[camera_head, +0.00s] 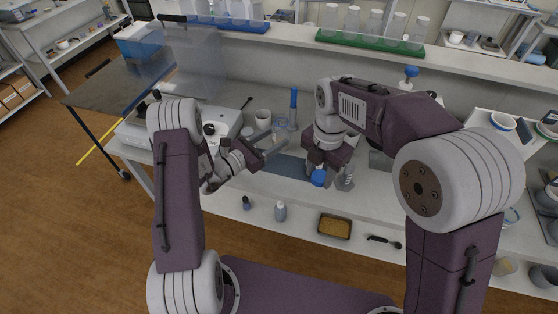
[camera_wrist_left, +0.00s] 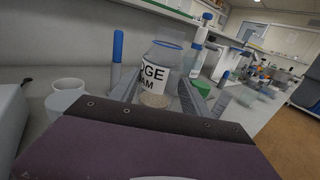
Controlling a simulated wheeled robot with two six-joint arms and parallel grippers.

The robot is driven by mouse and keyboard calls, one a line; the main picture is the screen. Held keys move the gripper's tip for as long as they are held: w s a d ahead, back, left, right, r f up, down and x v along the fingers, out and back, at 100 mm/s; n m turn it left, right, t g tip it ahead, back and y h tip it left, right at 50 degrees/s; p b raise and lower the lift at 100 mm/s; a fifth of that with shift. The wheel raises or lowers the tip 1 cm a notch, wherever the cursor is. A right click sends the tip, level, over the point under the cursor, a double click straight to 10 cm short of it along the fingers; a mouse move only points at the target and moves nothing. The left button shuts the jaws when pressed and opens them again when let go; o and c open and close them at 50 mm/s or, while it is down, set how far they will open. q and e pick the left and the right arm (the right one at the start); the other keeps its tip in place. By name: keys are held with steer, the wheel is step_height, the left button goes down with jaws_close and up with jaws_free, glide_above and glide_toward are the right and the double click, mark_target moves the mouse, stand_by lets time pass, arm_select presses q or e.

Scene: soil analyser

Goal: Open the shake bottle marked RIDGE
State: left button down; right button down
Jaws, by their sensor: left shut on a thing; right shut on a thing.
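The shake bottle (camera_wrist_left: 158,75) stands upright in the left wrist view. Its white label shows "DGE" above "AM", and soil lies at its base. Its blue-rimmed mouth has no cap on it. My left gripper (camera_wrist_left: 165,98) is shut on the bottle, one finger on each side. In the head view the bottle (camera_head: 280,127) is small and partly hidden by my left gripper (camera_head: 268,143). My right gripper (camera_head: 319,170) is to the right of it, shut on a blue cap (camera_head: 318,178), apart from the bottle.
A white cup (camera_head: 263,118) and a blue-topped upright tool (camera_head: 293,108) stand close behind the bottle. A clear bottle (camera_head: 345,178) is beside my right gripper. A soil tray (camera_head: 335,227), a small grey bottle (camera_head: 280,211) and a dark scoop (camera_head: 384,241) are nearer the front.

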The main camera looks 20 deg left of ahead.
arm_select(q)
steer(key=shift+f, duration=4.65)
steer(key=shift+f+b, duration=0.15)
steer(key=shift+b, duration=0.15)
steer(key=c, duration=0.5)
jaws_free()
